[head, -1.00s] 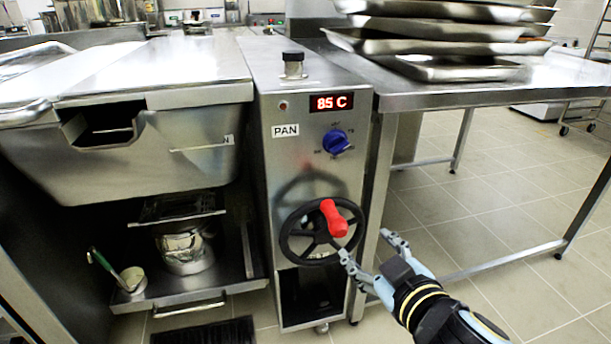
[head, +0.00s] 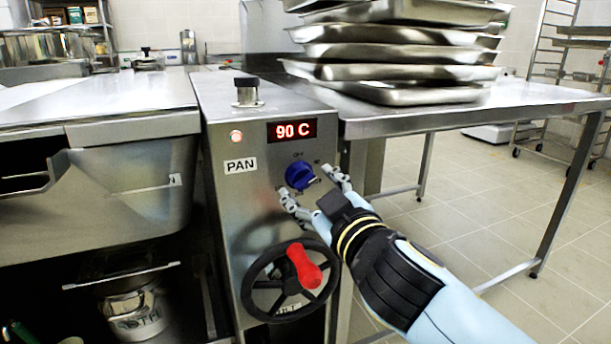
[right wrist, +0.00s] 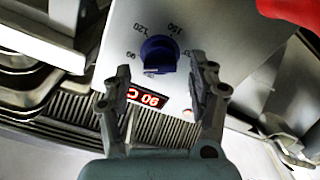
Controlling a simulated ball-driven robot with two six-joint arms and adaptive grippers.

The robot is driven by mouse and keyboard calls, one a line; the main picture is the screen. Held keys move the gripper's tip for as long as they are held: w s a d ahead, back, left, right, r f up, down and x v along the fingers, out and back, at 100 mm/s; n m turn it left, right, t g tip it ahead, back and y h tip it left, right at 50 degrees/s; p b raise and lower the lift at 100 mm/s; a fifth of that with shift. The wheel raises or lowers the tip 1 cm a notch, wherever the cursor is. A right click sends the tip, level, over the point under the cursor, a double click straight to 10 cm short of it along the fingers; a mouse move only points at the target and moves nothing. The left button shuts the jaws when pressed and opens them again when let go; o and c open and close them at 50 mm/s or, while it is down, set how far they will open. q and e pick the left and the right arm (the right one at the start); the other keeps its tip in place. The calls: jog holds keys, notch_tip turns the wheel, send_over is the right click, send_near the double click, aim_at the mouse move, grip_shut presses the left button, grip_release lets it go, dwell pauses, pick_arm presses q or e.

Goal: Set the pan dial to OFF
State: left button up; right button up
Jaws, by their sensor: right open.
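The blue pan dial (head: 300,177) is on the front of the steel control column, under a red display (head: 292,130) reading 90 C. A label above the dial seems to read OFF; its white mark seems to point to the lower right, away from that label. My left gripper is out of view.
A black handwheel with a red knob (head: 304,266) is below the dial, near my right forearm. A steel table (head: 520,100) bearing stacked trays (head: 400,75) stands to the right. The steel pan (head: 120,180) is on the left. A small lamp (head: 236,136) glows red.

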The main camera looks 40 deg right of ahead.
aim_at(308, 184)
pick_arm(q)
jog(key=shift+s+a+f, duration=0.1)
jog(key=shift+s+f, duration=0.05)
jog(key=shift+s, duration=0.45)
pick_arm(e)
jog(key=shift+x, duration=1.55)
jog(key=c, duration=1.1)
